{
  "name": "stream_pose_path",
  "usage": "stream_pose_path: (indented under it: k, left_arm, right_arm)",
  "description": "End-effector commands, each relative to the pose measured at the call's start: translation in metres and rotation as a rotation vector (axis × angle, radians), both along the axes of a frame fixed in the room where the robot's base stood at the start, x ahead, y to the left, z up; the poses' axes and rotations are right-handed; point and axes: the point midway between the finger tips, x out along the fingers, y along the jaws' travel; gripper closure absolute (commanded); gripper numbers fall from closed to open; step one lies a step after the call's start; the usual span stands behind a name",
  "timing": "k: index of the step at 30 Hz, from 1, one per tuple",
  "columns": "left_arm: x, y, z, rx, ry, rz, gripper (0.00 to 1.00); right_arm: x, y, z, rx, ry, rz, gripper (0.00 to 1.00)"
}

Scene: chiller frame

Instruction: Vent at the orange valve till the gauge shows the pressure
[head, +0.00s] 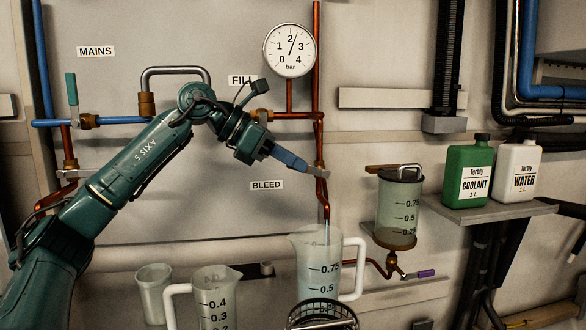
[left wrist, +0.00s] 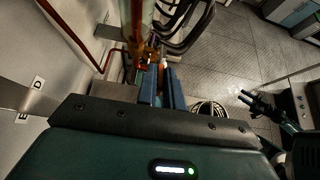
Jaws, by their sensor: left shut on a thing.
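My left gripper (head: 300,165) is shut at the bleed valve on the copper pipe, just above the BLEED label (head: 267,185). In the left wrist view its blue fingers (left wrist: 162,85) close around a small orange part, the orange valve handle (left wrist: 162,65), which the fingers mostly hide. The round white gauge (head: 290,50) reads in bar, and its needle points a little past 2, between 2 and 3. Below the valve, the pipe end points into a clear jug (head: 305,262), and a thin stream seems to run into it. My right gripper (left wrist: 250,98) shows apart from the pipes, open and empty.
A second jug (head: 214,300) and a cup (head: 153,290) stand lower left. A clear tank (head: 399,212) hangs at right, beside a shelf with a green coolant bottle (head: 468,173) and a white water bottle (head: 518,170).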

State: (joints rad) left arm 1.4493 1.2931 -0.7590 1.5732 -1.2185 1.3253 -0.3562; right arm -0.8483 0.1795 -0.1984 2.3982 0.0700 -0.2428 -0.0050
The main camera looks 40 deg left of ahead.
Motion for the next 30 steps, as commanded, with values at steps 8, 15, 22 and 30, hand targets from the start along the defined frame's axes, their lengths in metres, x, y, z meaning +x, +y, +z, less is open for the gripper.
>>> stream_pose_path:
  k: [8, 15, 22, 30]
  left_arm:
    - [0.0002, 0.0003, 0.0020, -0.006, -0.008, 0.002, 1.00]
    - [0.0002, 0.0002, 0.0016, -0.005, -0.008, 0.002, 0.80]
    - [0.0002, 0.0000, 0.0006, -0.003, -0.004, 0.000, 0.69]
    - [-0.0061, 0.0058, 0.0060, -0.003, -0.004, 0.001, 0.69]
  right_arm:
    - [-0.0003, -0.0005, 0.0013, -0.002, -0.005, -0.001, 0.63]
    - [-0.0002, -0.0006, 0.0013, -0.002, -0.005, -0.001, 0.63]
    - [-0.0002, -0.0005, 0.0010, -0.001, -0.003, -0.001, 0.63]
    - [-0.0005, -0.0003, 0.0014, -0.001, -0.001, 0.000, 0.63]
